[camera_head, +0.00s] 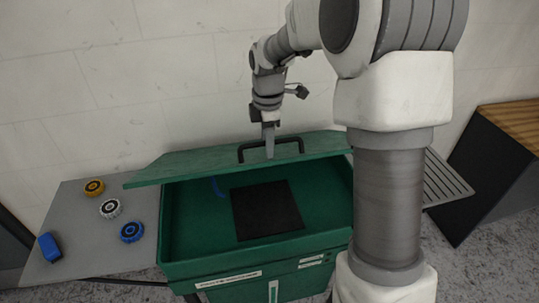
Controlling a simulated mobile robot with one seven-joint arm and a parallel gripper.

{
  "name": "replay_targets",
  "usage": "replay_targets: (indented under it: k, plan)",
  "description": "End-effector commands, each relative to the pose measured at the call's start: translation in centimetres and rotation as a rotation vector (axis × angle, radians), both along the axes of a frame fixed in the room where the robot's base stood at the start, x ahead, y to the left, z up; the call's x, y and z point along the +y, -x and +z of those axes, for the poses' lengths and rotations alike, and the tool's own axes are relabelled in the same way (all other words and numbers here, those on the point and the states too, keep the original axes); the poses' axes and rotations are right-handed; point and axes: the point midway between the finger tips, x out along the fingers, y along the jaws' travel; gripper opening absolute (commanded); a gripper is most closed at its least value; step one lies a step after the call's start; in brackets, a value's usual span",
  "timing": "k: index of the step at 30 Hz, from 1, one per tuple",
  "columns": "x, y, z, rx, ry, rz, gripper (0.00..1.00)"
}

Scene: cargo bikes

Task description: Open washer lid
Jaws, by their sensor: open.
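The washer (262,268) is a green box with a dark square (267,209) on its inside floor and a small blue curved piece at the back. Its green lid (190,167) is raised at the back, and the inside shows below it. A black handle (271,144) is fixed to the lid. My gripper (269,153) points down at the handle, with its fingers overlapping the middle of the bar in the view. It is open. I cannot tell whether the fingers touch the handle.
A slatted rack (445,180) and a dark wood-topped box (490,175) stand at right. A wall is behind.

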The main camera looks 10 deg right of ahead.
Motion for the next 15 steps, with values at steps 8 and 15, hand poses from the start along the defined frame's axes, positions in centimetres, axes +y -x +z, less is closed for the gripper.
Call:
replay_targets:
  k: [8,15]
  plan:
    - [0.01,0.16,-1.0,-0.001,0.0,0.0,0.47]
    - [0.01,0.17,-1.0,-0.001,0.0,0.0,0.47]
